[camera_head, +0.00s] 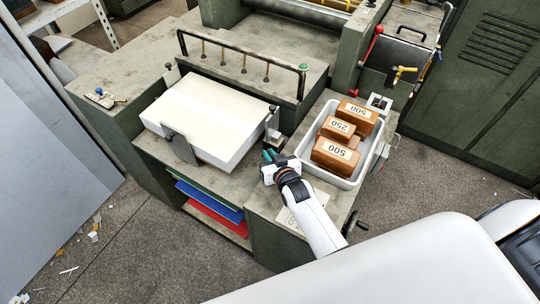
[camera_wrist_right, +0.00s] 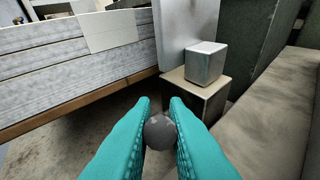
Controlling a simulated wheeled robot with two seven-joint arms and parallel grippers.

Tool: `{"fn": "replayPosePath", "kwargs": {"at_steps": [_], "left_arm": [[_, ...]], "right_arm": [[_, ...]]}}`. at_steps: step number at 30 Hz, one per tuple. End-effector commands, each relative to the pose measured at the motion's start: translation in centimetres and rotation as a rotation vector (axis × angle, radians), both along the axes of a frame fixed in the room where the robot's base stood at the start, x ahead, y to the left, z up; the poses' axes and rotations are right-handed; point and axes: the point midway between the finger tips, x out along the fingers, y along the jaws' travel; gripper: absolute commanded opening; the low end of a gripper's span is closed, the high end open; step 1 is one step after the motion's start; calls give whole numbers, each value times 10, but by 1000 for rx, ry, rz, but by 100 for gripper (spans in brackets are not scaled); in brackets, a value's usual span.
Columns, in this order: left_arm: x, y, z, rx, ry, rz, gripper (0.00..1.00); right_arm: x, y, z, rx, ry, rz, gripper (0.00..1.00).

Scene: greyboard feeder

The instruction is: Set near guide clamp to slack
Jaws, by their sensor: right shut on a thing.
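A stack of greyboard (camera_head: 205,112) with a pale top sheet lies on the feeder table. A metal guide plate (camera_head: 178,148) stands at its front side, and another guide (camera_head: 272,124) with a small block stands at its right corner. My right gripper (camera_head: 268,156) is just in front of that corner guide. In the right wrist view its teal fingers are shut on a dark grey ball knob (camera_wrist_right: 160,131). The knob's stem and what it joins are hidden. Ahead are the guide's plate (camera_wrist_right: 188,26) and metal block (camera_wrist_right: 205,64). My left gripper is not in view.
A white tray (camera_head: 367,165) with several brown weights (camera_head: 335,155) stands right of my right gripper. A black rail (camera_head: 243,61) stands behind the stack. Coloured sheets (camera_head: 215,206) lie on a shelf below. A hand crank (camera_head: 355,224) sticks out at the right.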

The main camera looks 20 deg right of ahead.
Motion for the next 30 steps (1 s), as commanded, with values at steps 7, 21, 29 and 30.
{"fn": "replayPosePath", "kwargs": {"at_steps": [7,21,29,30], "left_arm": [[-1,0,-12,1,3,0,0],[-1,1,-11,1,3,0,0],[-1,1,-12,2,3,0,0],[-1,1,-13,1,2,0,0]], "right_arm": [[-2,-2,-2,50,-64,0,0],[-2,-2,-2,48,-63,0,22],[-29,-3,4,48,-61,0,22],[-37,-3,6,48,-61,0,22]]}}
